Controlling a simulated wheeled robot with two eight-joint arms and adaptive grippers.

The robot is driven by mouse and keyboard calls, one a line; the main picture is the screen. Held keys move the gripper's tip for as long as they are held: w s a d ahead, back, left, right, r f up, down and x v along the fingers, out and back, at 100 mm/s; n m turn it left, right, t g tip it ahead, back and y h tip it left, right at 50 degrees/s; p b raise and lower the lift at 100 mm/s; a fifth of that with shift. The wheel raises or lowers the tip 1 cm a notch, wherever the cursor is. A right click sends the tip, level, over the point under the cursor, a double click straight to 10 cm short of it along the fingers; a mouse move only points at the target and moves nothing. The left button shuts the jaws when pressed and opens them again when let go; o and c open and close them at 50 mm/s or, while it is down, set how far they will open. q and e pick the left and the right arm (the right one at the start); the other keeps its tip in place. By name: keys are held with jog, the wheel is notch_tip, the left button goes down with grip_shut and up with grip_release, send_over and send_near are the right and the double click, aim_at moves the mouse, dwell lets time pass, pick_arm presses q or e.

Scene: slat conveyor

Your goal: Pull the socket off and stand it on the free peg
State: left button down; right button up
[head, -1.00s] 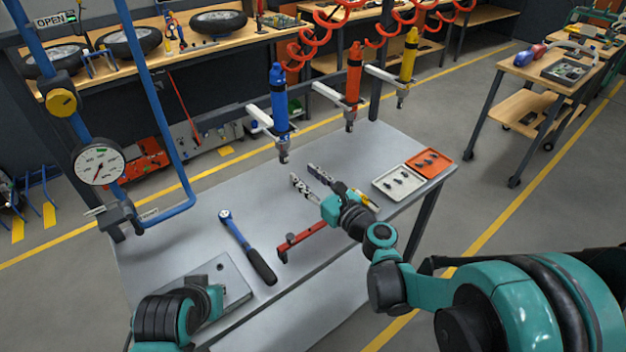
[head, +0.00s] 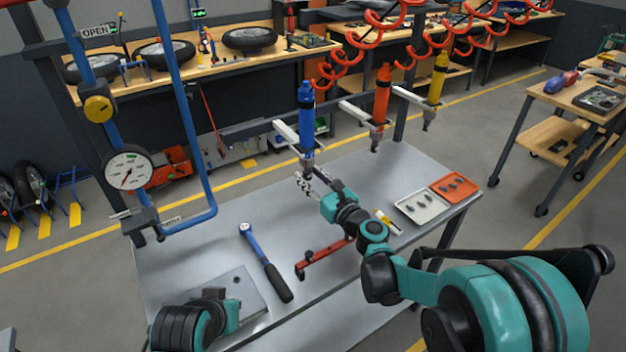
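The blue hanging tool (head: 306,105) points down over the table, with a dark socket (head: 309,170) at its lower end. My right gripper (head: 313,181) is at that socket, its fingers apart, one on each side as seen here. Contact cannot be told. A red rail (head: 325,259) lies on the table below my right arm. One small dark piece stands near its left end; my arm covers its right end, and a free peg cannot be made out. My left gripper (head: 226,308) is low at the front left by a grey plate (head: 252,292); its fingers are hidden.
A blue-headed ratchet (head: 256,250) lies left of the rail. A white tray (head: 408,216) and an orange tray (head: 441,194) with small parts sit at the right. Orange (head: 382,95) and yellow (head: 438,75) tools hang to the right. A gauge (head: 128,171) stands left.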

grip_shut()
pick_arm(q)
jog(key=shift+f, duration=0.1)
pick_arm(e)
jog(key=shift+f, duration=0.15)
pick_arm(q)
jog(key=shift+f+b, duration=0.65)
jog(key=shift+b, duration=0.1)
pick_arm(e)
jog(key=shift+f, duration=0.7)
